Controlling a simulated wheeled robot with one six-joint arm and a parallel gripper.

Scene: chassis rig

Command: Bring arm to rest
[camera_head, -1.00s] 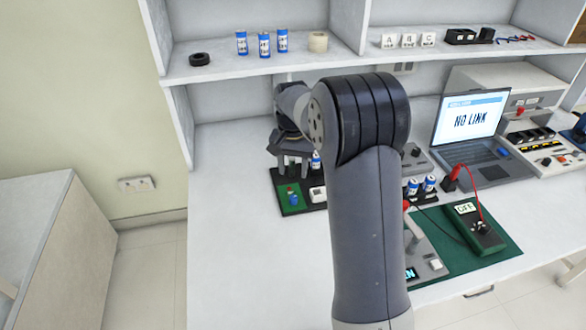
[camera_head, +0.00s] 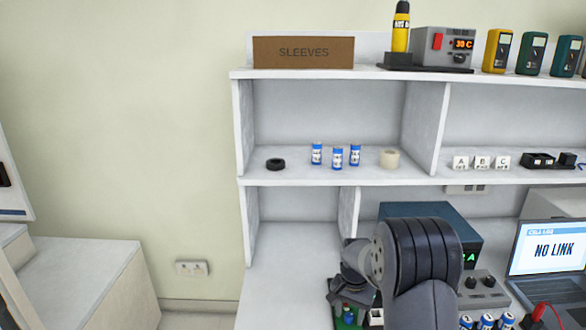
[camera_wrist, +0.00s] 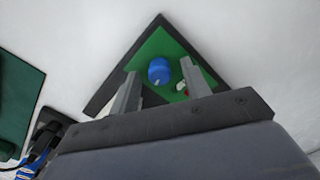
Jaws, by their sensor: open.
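My arm stands bent over the workbench at the bottom of the head view, right of its middle. My gripper points down at the bench; its fingers are out of the head view's clear sight. In the wrist view my gripper (camera_wrist: 163,88) has its two fingers apart. A blue-topped cylinder (camera_wrist: 160,71) shows between and beyond the fingertips, on a green board with a dark border (camera_wrist: 134,67). I cannot tell from this view whether a finger touches it. The green board (camera_head: 340,318) also shows at the bottom of the head view, partly hidden by my arm.
A laptop (camera_head: 548,255) reading NO LINK stands at right. Blue cells (camera_head: 487,321) sit right of my arm. The bench left of my arm is clear.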

